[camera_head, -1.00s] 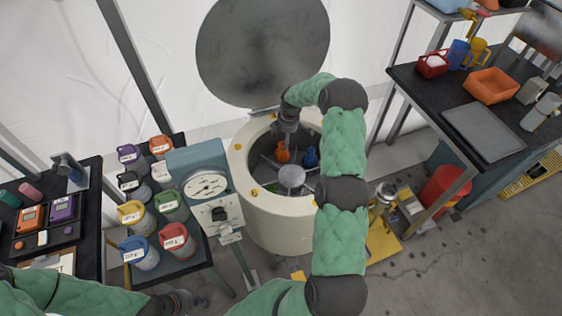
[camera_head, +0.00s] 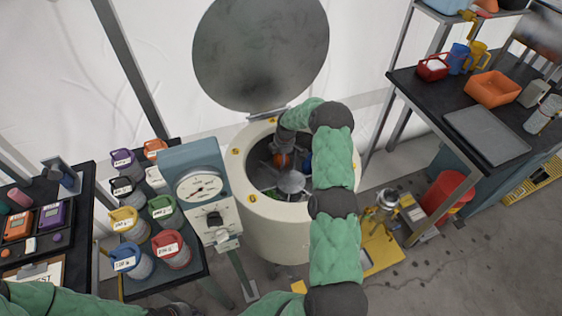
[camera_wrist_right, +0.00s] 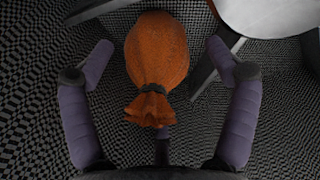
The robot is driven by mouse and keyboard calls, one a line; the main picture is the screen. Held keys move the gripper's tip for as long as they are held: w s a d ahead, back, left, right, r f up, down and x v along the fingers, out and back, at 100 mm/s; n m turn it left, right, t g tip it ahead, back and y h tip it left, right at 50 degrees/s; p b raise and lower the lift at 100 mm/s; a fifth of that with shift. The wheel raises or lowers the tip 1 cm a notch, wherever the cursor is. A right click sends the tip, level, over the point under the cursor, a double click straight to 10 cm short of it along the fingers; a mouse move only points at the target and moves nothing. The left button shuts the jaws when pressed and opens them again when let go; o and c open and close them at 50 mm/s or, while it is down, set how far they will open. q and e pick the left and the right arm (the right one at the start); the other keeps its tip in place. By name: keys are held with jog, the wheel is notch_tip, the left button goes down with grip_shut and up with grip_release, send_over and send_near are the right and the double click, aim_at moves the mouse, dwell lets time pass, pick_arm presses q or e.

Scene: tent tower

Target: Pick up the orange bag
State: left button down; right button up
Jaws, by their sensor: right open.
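The orange bag (camera_wrist_right: 156,58) sits inside the round cream drum (camera_head: 279,213), tied at its neck with a dark band. In the head view the bag (camera_head: 283,161) shows only partly beneath my right gripper (camera_head: 284,151). In the right wrist view my right gripper (camera_wrist_right: 160,80) is open, with a purple finger on each side of the bag. Gaps show between the fingers and the bag. My left gripper (camera_head: 172,310) is at the bottom edge of the head view, mostly cut off, and its fingers cannot be made out.
The drum's round lid (camera_head: 262,52) stands open behind it. A grey hub (camera_head: 290,182) with vanes stands close to the bag inside. A gauge box (camera_head: 203,190) is left of the drum.

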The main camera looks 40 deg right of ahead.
jog(key=shift+w+f, duration=0.2)
jog(key=shift+f, duration=0.75)
jog(key=c, duration=1.4)
